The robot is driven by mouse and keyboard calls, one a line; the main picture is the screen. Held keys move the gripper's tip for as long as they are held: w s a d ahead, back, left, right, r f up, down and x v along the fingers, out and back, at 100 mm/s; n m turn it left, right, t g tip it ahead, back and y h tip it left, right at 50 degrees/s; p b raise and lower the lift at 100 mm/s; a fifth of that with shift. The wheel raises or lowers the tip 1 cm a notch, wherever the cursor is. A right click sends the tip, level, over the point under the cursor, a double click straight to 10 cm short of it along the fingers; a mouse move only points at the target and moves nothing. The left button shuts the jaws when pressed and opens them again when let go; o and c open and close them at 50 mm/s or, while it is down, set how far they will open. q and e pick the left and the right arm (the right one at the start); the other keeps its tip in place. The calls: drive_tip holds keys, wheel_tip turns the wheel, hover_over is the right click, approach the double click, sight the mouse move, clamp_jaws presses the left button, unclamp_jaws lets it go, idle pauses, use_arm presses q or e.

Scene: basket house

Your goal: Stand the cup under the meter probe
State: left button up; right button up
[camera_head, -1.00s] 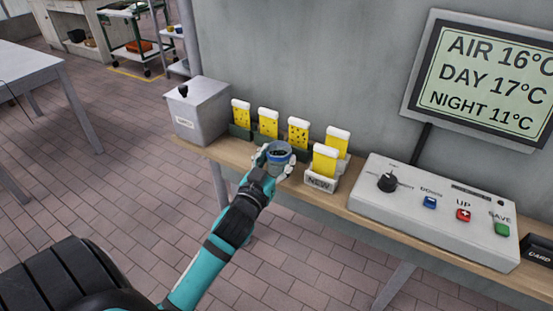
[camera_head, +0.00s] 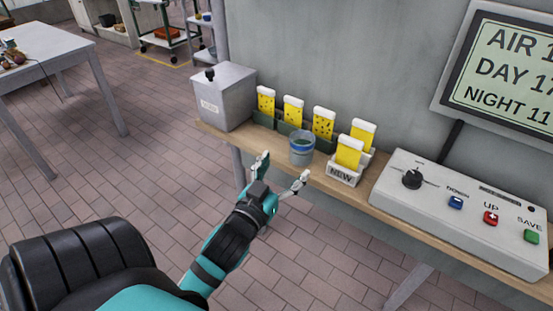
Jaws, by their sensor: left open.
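The cup (camera_head: 302,148), grey with a blue band near its rim, stands upright on the narrow wooden shelf (camera_head: 275,143), in front of the yellow cards and left of the NEW holder. My left gripper (camera_head: 284,168) is open and empty, just in front of and below the cup, with its fingers apart and clear of it. I cannot make out a meter probe in this view. My right gripper is not in view.
A grey metal box (camera_head: 223,98) with a black knob stands at the shelf's left end. Several yellow cards (camera_head: 324,123) stand in holders behind the cup. A control panel (camera_head: 450,205) with a dial and buttons is to the right, below a wall display (camera_head: 510,75).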

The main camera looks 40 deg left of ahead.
use_arm(q)
drive_tip(key=shift+v, duration=1.7)
drive_tip(key=s+d+f+m+g+h, duration=0.1)
drive_tip(key=d+f+g, duration=0.15)
drive_tip(key=f, duration=1.05)
drive_tip(key=s+d+f+g+h, duration=0.1)
drive_tip(key=f+g, duration=0.2)
drive_tip(key=f, duration=0.9)
drive_tip(key=s+d+f+m+g+h, duration=0.1)
drive_tip(key=d+f+g, duration=0.1)
drive_tip(key=f, duration=1.1)
drive_tip(key=s+d+f+m+g, duration=0.1)
drive_tip(key=s+f+g, duration=0.1)
drive_tip(key=s+f, duration=0.5)
drive_tip(key=s+d+f+g+h, duration=0.1)
drive_tip(key=s+f+g, duration=0.2)
drive_tip(key=s+f, duration=0.5)
wheel_tip(320, 180, down, 3)
drive_tip(key=shift+d+f+m, duration=0.1)
drive_tip(key=shift+d+m, duration=0.3)
drive_tip(key=shift+o, duration=0.6)
drive_tip(key=s+f+m+g, duration=0.1)
drive_tip(key=s+f+g, duration=0.3)
drive_tip(key=s, duration=1)
wheel_tip(320, 180, down, 2)
drive_tip(key=shift+s+a+f, duration=0.2)
drive_tip(key=shift+a, duration=0.25)
